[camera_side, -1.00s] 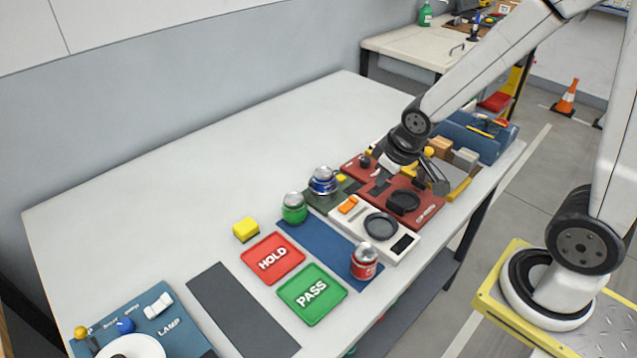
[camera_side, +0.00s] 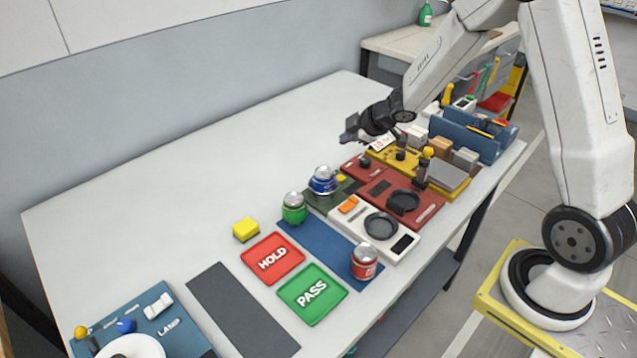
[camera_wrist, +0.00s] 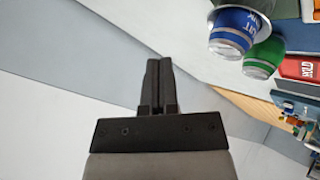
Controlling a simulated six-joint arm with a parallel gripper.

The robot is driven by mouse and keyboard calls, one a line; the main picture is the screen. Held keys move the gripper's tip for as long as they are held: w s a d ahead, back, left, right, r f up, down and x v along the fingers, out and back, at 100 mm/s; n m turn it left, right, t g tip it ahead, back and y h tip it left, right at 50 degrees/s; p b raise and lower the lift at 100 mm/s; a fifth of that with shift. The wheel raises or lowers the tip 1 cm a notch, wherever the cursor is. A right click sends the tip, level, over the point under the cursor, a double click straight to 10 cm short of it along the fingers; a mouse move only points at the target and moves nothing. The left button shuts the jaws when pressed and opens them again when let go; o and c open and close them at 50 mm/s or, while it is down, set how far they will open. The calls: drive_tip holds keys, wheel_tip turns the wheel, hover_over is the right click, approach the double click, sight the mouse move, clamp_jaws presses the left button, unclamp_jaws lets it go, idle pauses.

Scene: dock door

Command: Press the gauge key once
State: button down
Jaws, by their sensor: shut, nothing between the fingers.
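My gripper (camera_side: 347,134) is shut and empty. It hangs in the air above the far side of the bench units, pointing left. In the wrist view its dark fingers (camera_wrist: 158,82) are together, with nothing between them. No key is readably marked as the gauge key. A red unit (camera_side: 428,213) has a dark round dish and a dark display; its lettering is too small to read. A white unit (camera_side: 399,258) in front of it has an orange key (camera_side: 349,205), a grey round pan and a dark panel. A smaller red part (camera_side: 350,168) carries a dark knob.
Blue (camera_side: 323,181), green (camera_side: 294,208) and red (camera_side: 364,261) cans stand near the units. The bench's left and back are clear.

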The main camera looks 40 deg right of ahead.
sight(344, 178)
drive_tip(key=shift+w+d+f+n+y, duration=0.2)
drive_tip(key=shift+w+n+y, duration=0.1)
drive_tip(key=shift+n, duration=0.1)
drive_tip(key=shift+f, duration=0.2)
drive_tip(key=shift+f, duration=4.2)
drive_tip(key=shift+f, duration=0.9)
drive_tip(key=shift+r, duration=0.15)
idle(0.4)
drive_tip(key=shift+r, duration=0.75)
drive_tip(key=shift+r, duration=0.15)
drive_tip(key=shift+r, duration=2.35)
